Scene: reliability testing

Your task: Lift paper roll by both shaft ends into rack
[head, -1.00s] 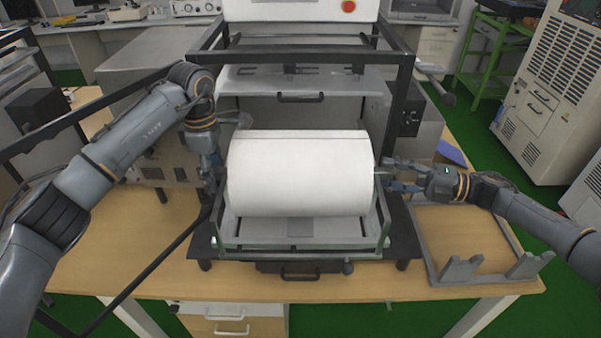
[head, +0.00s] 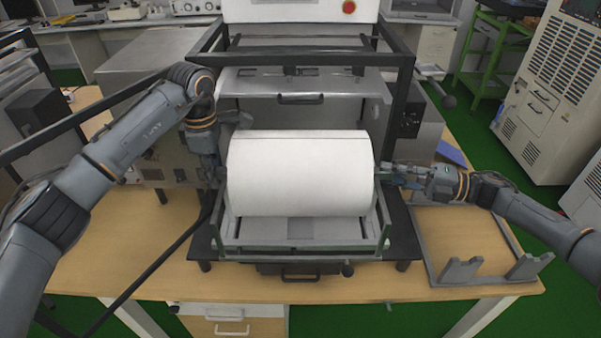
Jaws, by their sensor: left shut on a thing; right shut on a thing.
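The large white paper roll (head: 300,173) lies sideways at the front of the black-framed machine, over its metal tray (head: 300,240). My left gripper (head: 217,178) is at the roll's left end, shut on the shaft end there; its fingertips are partly hidden beside the roll. My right gripper (head: 388,172) reaches in from the right and is shut on the right shaft end, which is barely visible. A grey rack (head: 490,268) with notched uprights stands on the table at the right, empty.
The machine's black frame (head: 405,100) rises behind and around the roll. A dark bar (head: 165,255) slants across the left front. The wooden table (head: 130,225) has bare room at left. A blue item (head: 450,152) lies behind my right arm.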

